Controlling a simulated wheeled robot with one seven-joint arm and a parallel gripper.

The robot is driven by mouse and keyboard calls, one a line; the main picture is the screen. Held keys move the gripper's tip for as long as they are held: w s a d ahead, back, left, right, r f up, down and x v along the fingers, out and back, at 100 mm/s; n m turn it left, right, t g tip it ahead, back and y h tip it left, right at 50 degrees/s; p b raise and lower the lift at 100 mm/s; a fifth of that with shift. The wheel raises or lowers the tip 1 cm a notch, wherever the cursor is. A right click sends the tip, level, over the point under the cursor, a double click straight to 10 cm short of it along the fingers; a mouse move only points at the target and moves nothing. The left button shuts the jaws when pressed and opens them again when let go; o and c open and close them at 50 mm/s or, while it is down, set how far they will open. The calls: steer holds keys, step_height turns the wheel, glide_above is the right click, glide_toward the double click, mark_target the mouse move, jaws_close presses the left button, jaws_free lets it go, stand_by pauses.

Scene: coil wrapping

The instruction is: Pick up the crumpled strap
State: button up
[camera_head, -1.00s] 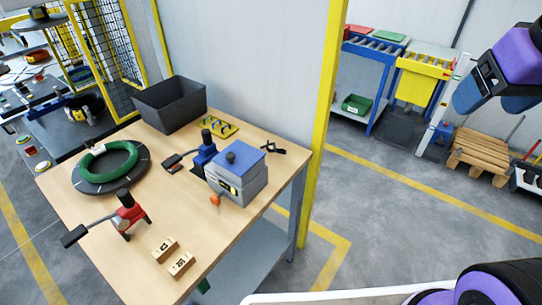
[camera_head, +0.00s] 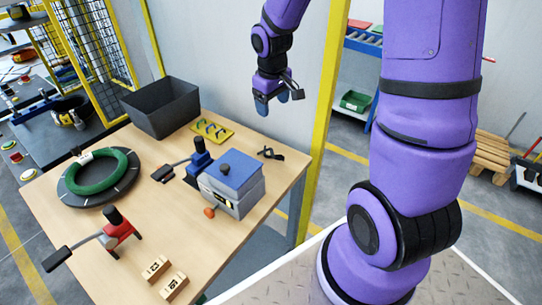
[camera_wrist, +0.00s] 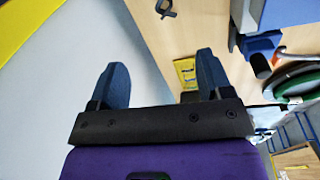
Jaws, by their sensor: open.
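The crumpled strap (camera_head: 270,153) is a small black twisted loop lying on the wooden table (camera_head: 235,240), near its back right corner. It also shows at the top edge of the wrist view (camera_wrist: 166,8), beyond my fingertips. My gripper (camera_head: 278,101) hangs in the air above that corner, well above the strap and apart from it. In the wrist view my two blue fingers (camera_wrist: 160,62) are spread wide with nothing between them.
A grey-and-blue box device (camera_head: 232,185) stands just left of the strap. A yellow rack (camera_head: 211,131) and a dark bin (camera_head: 165,107) are further left. A yellow post (camera_head: 322,120) and the wall are close behind and right. A green coil (camera_head: 100,170) lies at the left.

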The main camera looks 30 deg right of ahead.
steer(key=g, duration=0.1)
glide_above(274, 152)
steer(key=w, duration=0.1)
step_height(274, 152, down, 10)
steer(key=shift+n+y, duration=0.3)
steer(key=shift+y, duration=0.1)
step_height(274, 152, down, 6)
steer(key=shift+r, duration=0.15)
steer(key=f, duration=0.2)
steer(key=s+f, duration=0.1)
steer(key=f, duration=0.1)
steer(key=shift+f, duration=0.75)
steer(key=shift+c, duration=0.2)
steer(key=c, duration=1)
